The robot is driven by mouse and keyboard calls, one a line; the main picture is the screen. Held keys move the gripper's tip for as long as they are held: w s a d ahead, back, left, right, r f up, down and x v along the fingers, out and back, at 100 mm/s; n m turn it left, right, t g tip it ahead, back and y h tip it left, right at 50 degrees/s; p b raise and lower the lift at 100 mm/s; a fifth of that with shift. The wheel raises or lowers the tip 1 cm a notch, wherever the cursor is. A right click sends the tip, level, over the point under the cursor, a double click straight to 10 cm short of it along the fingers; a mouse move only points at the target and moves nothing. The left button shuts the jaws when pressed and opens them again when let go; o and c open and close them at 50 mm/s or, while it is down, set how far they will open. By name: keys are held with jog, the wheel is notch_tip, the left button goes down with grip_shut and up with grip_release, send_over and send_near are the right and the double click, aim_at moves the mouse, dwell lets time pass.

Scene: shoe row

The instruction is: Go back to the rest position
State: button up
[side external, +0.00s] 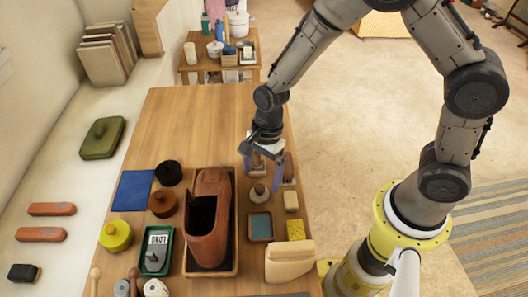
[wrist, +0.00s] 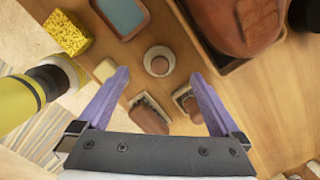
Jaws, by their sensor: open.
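My gripper (side external: 262,168) points down over the right side of the wooden table (side external: 185,107), with its two purple fingers apart. In the wrist view my gripper (wrist: 159,77) is open, and nothing is held between the fingers. Two wooden-backed brushes (wrist: 149,115) (wrist: 186,101) lie below it, near the fingers. A small round piece with a brown top and pale base (wrist: 159,61) stands beside them; it also shows in the side view (side external: 259,194). How high the fingertips are above these things is hard to tell.
A brown shoe (side external: 207,222) sits in a wooden tray to the left. A small blue-bottomed tray (side external: 261,227), a cream block (side external: 291,201) and a yellow sponge (side external: 296,230) lie nearer the front. The table's far part is bare. Open floor (side external: 345,120) lies to the right.

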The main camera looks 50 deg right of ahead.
jog(key=d+r+t, duration=0.2)
jog(key=r, duration=0.7)
jog(key=d+r+t, duration=0.1)
jog(key=d+r, duration=0.2)
jog(key=r, duration=0.6)
jog(key=s+d+r+n+t, duration=0.1)
jog(key=s+d+r+n, duration=0.2)
jog(key=s+n, duration=0.5)
jog(key=s+d+r+n+t+h, duration=0.1)
jog(key=s+d+r+n, duration=0.2)
jog(key=s+n, duration=0.6)
jog(key=shift+d+n+t+h, duration=0.3)
jog(key=shift+d, duration=0.5)
jog(key=shift+s, duration=0.1)
dwell(0.7)
